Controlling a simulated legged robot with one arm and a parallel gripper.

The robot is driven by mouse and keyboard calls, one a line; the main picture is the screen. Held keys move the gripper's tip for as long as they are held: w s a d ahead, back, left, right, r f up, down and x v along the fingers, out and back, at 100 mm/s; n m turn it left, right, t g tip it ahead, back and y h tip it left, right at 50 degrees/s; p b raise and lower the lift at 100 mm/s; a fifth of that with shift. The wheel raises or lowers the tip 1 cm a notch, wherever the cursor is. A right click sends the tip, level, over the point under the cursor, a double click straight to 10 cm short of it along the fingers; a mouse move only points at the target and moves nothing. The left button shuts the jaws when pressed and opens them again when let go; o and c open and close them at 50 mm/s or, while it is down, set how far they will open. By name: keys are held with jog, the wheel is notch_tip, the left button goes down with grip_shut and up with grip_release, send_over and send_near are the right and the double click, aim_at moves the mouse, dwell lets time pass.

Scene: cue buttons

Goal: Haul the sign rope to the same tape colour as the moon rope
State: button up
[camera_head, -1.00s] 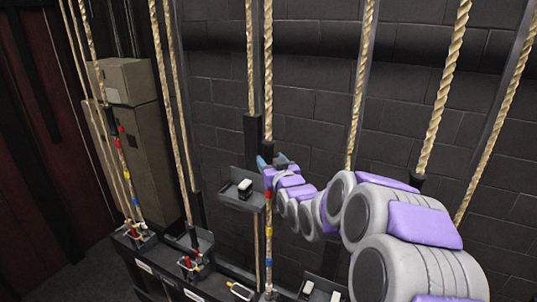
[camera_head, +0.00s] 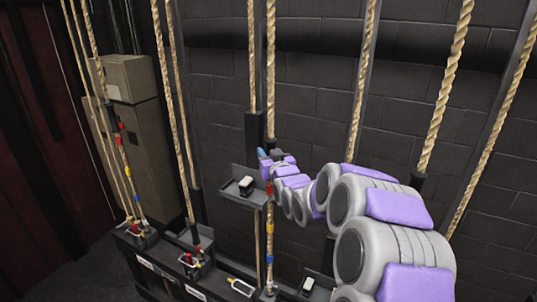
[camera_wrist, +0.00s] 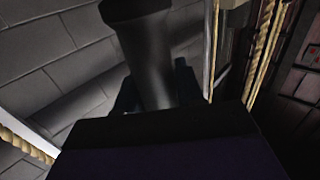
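My gripper (camera_head: 268,154) is at the front middle rope (camera_head: 270,70), just above its coloured tapes (camera_head: 269,228). In the wrist view a dark cylinder (camera_wrist: 150,55) stands between my dark fingers (camera_wrist: 155,92). I cannot tell whether they are closed on it. A rope at the left (camera_head: 118,150) carries red, white, yellow and blue tape bands. Several plain tan ropes hang between and to the right. No readable label shows which rope is the sign or the moon.
A dark rail (camera_head: 215,285) with cleats, handles and white tags runs along the bottom.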

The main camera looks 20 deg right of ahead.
aim_at(271, 267)
grip_shut()
notch_tip(271, 267, down, 51)
jog(key=b, duration=1.7)
jog(key=shift+f, duration=0.1)
jog(key=o, duration=0.5)
grip_release()
jog(key=shift+o, duration=0.2)
jog(key=shift+s, duration=0.1)
